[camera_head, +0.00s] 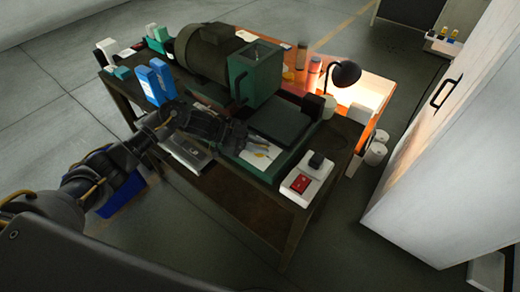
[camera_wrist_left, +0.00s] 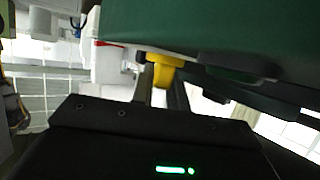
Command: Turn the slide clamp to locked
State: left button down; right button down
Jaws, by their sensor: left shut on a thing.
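My left gripper (camera_head: 236,136) reaches in from the left to the front left side of the green machine (camera_head: 253,80) on the bench. In the left wrist view my left gripper (camera_wrist_left: 160,88) is shut on a yellow piece, which appears to be the slide clamp's handle (camera_wrist_left: 163,72), below a dark green body (camera_wrist_left: 220,30). The handle is hidden by the gripper in the head view, and its locked or unlocked position cannot be told. My right gripper is not in view.
A white cabinet (camera_head: 450,140) stands at the right. Floor is open at the left.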

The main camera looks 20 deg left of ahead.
pick_arm(q)
jog(key=shift+g, duration=0.3)
jog(key=c, duration=1.4)
grip_release()
jog(key=shift+a+r+b, duration=0.1)
jog(key=shift+a+b, duration=0.3)
jog(key=b+v, duration=0.3)
jog(key=v, duration=0.5)
jog(key=shift+a+r, duration=0.15)
jog(key=shift+a, duration=0.25)
jog(key=shift+s+a+r+b, duration=0.2)
jog(key=shift+a+r+b, duration=0.15)
jog(key=shift+a, duration=0.1)
